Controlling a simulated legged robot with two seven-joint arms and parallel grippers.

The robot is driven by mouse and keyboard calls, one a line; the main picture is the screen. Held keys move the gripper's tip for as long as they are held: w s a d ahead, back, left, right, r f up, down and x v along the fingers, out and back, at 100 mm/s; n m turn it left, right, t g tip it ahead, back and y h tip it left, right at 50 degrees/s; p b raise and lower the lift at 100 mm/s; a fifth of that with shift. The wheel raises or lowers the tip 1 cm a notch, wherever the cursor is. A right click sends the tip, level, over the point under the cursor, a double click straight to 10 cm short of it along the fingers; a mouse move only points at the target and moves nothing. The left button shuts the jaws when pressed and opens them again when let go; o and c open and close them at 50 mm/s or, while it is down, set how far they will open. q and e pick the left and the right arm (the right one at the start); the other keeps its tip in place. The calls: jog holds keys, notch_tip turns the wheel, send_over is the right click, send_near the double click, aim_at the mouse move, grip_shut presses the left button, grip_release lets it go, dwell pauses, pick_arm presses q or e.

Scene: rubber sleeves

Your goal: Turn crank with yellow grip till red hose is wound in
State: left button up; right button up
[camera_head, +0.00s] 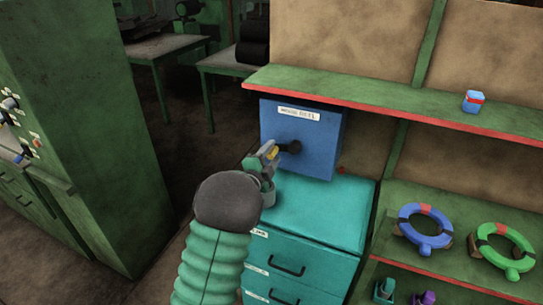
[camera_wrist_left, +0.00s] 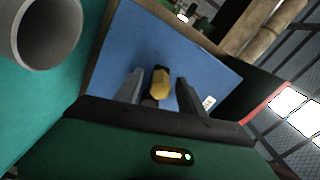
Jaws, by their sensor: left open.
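A blue box (camera_head: 318,145) with a white label stands on the teal drawer cabinet (camera_head: 320,215) under the shelf. A dark crank (camera_head: 292,147) with a yellow grip (camera_head: 272,152) sticks out of its front. My left gripper (camera_head: 267,163) is at the grip, its arm partly covering the view. In the left wrist view the yellow grip (camera_wrist_left: 160,84) lies between the two open fingers, with a gap visible on each side. A small red bit (camera_head: 341,170) shows at the box's lower right; I cannot tell if it is the red hose. My right gripper is not in view.
A green shelf (camera_head: 390,103) with a red edge overhangs the box and carries a small blue and red can (camera_head: 474,101). Blue (camera_head: 425,228) and green (camera_head: 506,250) rings sit on the lower right shelf. A tall green cabinet (camera_head: 85,120) stands left.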

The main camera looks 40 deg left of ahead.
pick_arm(q)
jog(key=b+v, duration=0.1)
jog(key=v, duration=1.6)
jog(key=shift+b, duration=0.4)
jog(key=shift+w+f, duration=0.1)
jog(key=shift+w, duration=0.05)
